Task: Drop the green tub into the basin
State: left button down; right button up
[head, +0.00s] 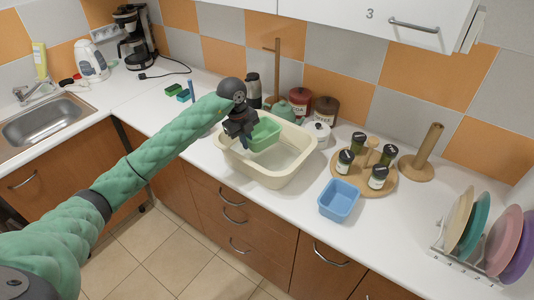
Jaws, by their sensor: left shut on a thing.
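The green tub (265,135) is a small open box held over the left part of the cream basin (247,178). My left gripper (245,135) is shut on the tub's left side, with the arm reaching in from the left. The tub appears to be above the basin's floor, at about rim height; I cannot tell whether it touches the rim. The basin stands on the white counter and its visible floor looks empty. My right gripper is out of view.
A blue tub (339,201) and a round wooden spice rack (377,183) stand right of the basin. Canisters (325,110) stand behind it. A plate rack (470,262) is at the far right, and the sink (45,122) at the left. Counter between the blue tub and plates is clear.

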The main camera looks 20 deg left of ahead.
pick_arm(q)
jog(key=shift+f, duration=0.35)
jog(key=shift+s, duration=0.2)
jog(key=shift+f, duration=0.1)
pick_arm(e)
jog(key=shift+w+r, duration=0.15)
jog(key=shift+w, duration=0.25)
pick_arm(q)
jog(key=shift+w, duration=0.1)
jog(key=c, duration=1.5)
grip_release()
